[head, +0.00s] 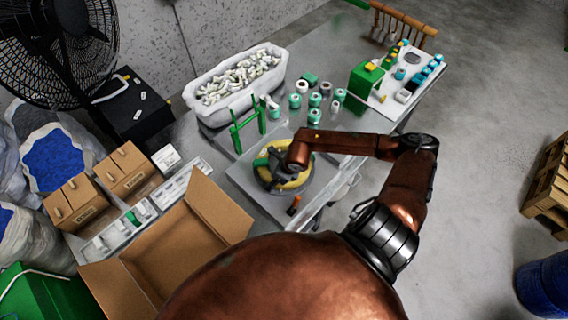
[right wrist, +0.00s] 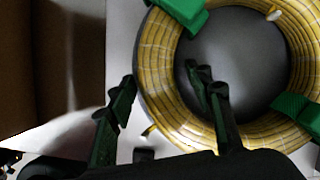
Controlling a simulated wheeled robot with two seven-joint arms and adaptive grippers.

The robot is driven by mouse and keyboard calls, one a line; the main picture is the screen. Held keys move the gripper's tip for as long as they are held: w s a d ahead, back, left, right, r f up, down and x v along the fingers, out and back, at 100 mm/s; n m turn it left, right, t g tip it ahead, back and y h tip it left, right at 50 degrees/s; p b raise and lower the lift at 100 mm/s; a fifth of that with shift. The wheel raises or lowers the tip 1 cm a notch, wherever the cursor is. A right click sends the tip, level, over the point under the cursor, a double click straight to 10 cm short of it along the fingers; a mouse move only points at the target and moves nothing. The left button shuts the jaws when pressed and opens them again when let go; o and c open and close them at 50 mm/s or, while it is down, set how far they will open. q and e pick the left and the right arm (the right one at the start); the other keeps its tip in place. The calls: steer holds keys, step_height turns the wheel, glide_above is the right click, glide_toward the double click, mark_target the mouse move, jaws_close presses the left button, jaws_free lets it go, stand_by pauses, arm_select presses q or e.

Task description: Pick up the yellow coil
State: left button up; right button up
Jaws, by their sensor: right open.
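The yellow coil (head: 296,184) lies flat on a round dark base at the near part of the grey table, partly hidden under my right gripper (head: 280,169). In the right wrist view the coil (right wrist: 165,62) is a ring of yellow cable with green clips (right wrist: 180,12) around a dark centre. My right gripper (right wrist: 165,85) is open there. One finger appears outside the ring on the left, the other over the dark centre, with the ring's near-left part between them. Whether the fingers touch the coil is unclear. My left gripper is not in view.
An open cardboard box (head: 220,208) stands left of the coil. A green frame (head: 248,128), a white bin of white pieces (head: 212,82) and several green-and-white spools (head: 314,100) stand behind. A white board with green and blue parts (head: 400,92) is at back right.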

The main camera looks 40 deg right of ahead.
jaws_close()
stand_by(0.6)
stand_by(0.3)
steer(key=shift+w, duration=0.1)
